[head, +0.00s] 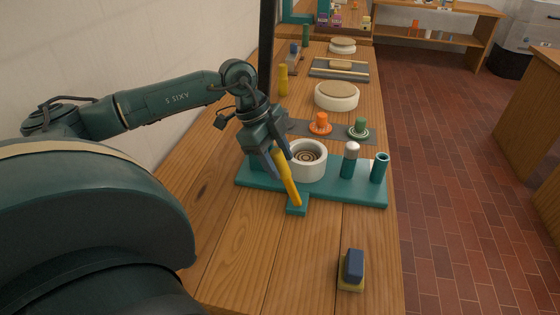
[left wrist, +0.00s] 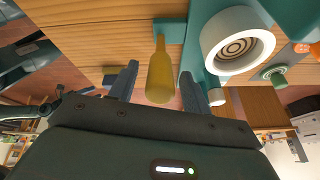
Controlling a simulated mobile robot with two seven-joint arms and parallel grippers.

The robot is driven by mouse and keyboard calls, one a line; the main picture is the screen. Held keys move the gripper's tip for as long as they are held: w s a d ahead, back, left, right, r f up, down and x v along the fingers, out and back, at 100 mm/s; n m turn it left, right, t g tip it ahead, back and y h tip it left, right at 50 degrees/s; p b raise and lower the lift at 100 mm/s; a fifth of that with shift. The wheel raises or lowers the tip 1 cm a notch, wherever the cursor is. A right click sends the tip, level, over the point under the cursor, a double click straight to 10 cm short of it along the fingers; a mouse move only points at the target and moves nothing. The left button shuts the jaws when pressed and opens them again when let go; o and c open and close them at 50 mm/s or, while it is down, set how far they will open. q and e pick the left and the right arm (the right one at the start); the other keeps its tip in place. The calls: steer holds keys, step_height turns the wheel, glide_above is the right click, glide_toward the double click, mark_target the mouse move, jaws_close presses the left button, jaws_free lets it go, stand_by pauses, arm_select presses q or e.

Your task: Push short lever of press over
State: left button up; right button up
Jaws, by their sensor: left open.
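The press has a teal base (head: 330,188) on the wooden bench, with a white ring-shaped cup (head: 306,160) on it. A yellow lever (head: 290,190) rises from a small teal block at the base's front and leans up and left toward my left gripper (head: 282,168). In the left wrist view the lever (left wrist: 160,70) stands between the two fingers of my left gripper (left wrist: 160,78), with a gap on each side. The gripper is open. The white cup (left wrist: 237,45) is right of the lever there. My right gripper is not in view.
A white-topped post (head: 350,160) and a teal tube (head: 380,168) stand on the base's right. A blue-and-yellow block (head: 352,270) lies at the front right. Orange (head: 320,124) and green (head: 360,128) knobbed pieces sit behind. The front middle of the bench is clear.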

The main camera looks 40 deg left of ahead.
arm_select(q)
steer(key=shift+d+f, duration=0.15)
steer(key=shift+f, duration=0.35)
jaws_close()
stand_by(0.3)
